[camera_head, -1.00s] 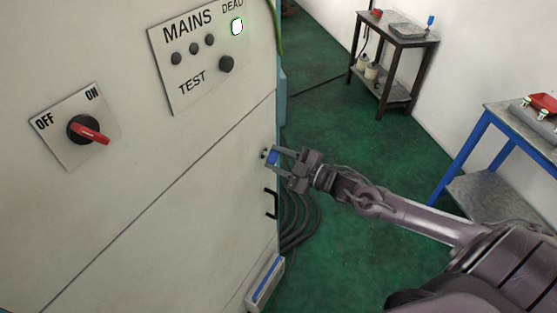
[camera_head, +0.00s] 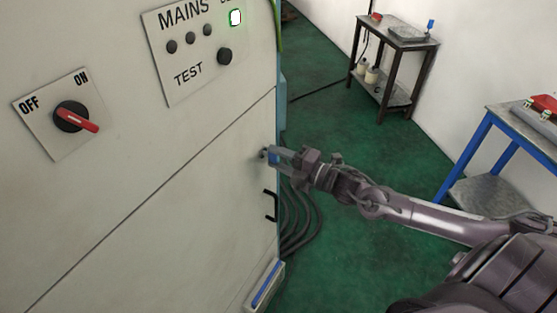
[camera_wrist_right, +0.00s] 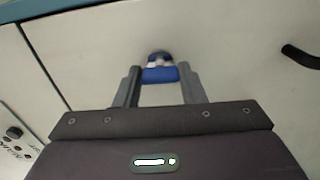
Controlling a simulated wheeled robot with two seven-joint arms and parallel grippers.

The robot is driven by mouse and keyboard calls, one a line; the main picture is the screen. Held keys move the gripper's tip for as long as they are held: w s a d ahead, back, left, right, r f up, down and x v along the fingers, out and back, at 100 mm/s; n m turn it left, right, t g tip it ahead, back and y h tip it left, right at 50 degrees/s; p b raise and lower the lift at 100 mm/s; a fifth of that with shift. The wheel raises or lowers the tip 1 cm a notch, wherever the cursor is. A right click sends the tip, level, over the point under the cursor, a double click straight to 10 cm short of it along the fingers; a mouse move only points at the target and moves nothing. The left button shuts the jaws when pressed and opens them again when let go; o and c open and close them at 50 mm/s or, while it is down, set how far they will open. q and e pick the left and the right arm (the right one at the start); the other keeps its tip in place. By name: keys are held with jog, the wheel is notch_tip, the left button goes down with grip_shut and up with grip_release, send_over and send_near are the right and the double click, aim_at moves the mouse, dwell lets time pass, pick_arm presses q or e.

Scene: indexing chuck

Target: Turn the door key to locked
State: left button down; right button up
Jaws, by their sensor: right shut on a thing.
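The door key has a blue head and sits in a round lock (camera_head: 263,153) near the right edge of the cabinet door (camera_head: 190,190). My right gripper (camera_head: 277,157) reaches in from the right and is shut on the blue door key (camera_head: 272,158). In the right wrist view the blue key head (camera_wrist_right: 160,75) is between the fingertips of the gripper (camera_wrist_right: 160,82), with the lock just beyond it. The fingers partly hide the key in the head view. No lock markings are readable. My left gripper is not in view.
The cabinet carries a red-handled OFF/ON switch (camera_head: 75,117) and a MAINS panel (camera_head: 205,50) with a lit lamp. A black door handle (camera_head: 271,205) sits below the lock. Dark cables (camera_head: 300,225) lie beside the cabinet. A blue-legged table (camera_head: 470,150) stands at right.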

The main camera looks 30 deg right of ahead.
jog(key=shift+n, duration=0.3)
dwell(0.4)
jog(key=o, duration=1)
jog(key=shift+s, duration=0.1)
jog(key=shift+v, duration=3.85)
jog(key=shift+d+f, duration=0.1)
jog(key=shift+d, duration=0.05)
